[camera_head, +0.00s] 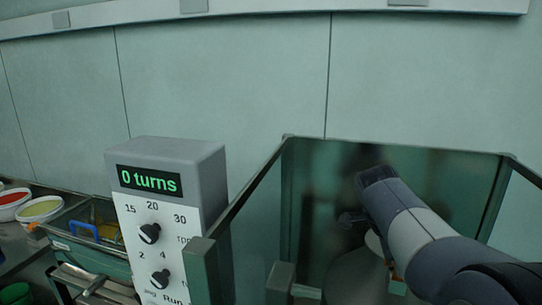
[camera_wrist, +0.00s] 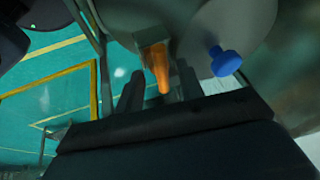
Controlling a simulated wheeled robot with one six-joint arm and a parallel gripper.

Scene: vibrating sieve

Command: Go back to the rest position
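In the wrist view my gripper (camera_wrist: 160,72) has its two dark fingers apart, with a gap on each side of an orange handle (camera_wrist: 158,66) that shows between them. I cannot tell how far the handle is from the fingers. A blue knob (camera_wrist: 225,62) on a pale round disc (camera_wrist: 225,25) is to the right of the fingers. In the head view my arm reaches down into a walled enclosure (camera_head: 290,200) at the right, over a grey round drum (camera_head: 352,278). My fingers are hidden there behind the arm.
A control box (camera_head: 190,165) with dials reads "0 turns" left of the enclosure. Bowls with red (camera_head: 12,200) and yellow (camera_head: 40,208) contents and a blue-handled bin (camera_head: 85,245) stand at far left. Enclosure walls surround my arm. Yellow floor lines (camera_wrist: 50,92) show in the wrist view.

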